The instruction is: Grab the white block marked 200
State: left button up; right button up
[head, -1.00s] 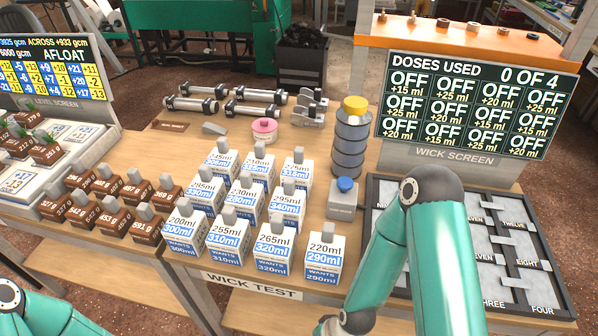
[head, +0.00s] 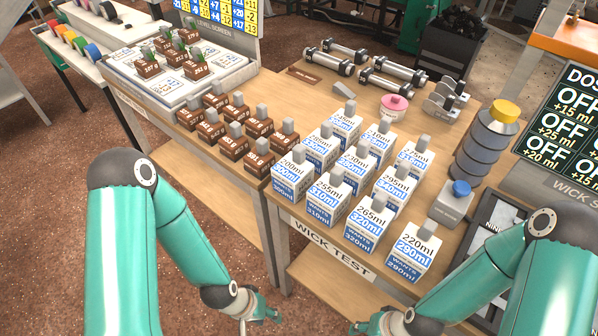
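The white block marked 200ml (head: 290,179) stands upright at the near left corner of a group of white and blue blocks on the wooden table. A grey tab sticks up from its top. My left gripper (head: 266,311) is low at the bottom, in front of and below the table edge, well apart from the block. It is small and its fingers are hard to make out. My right gripper (head: 364,328) is at the bottom edge, partly cut off, also away from the blocks. Neither gripper touches a block.
Brown blocks (head: 233,144) with grey tabs stand just left of the white group. A grey block with a blue cap (head: 452,203) and a yellow-capped bottle (head: 484,143) stand to the right. A shelf (head: 330,285) lies below the tabletop.

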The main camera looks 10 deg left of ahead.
aim_at(293, 176)
jog(key=k, duration=1.05)
jog(key=u, duration=0.85)
jog(key=i, duration=1.2)
jog(key=z, duration=0.2)
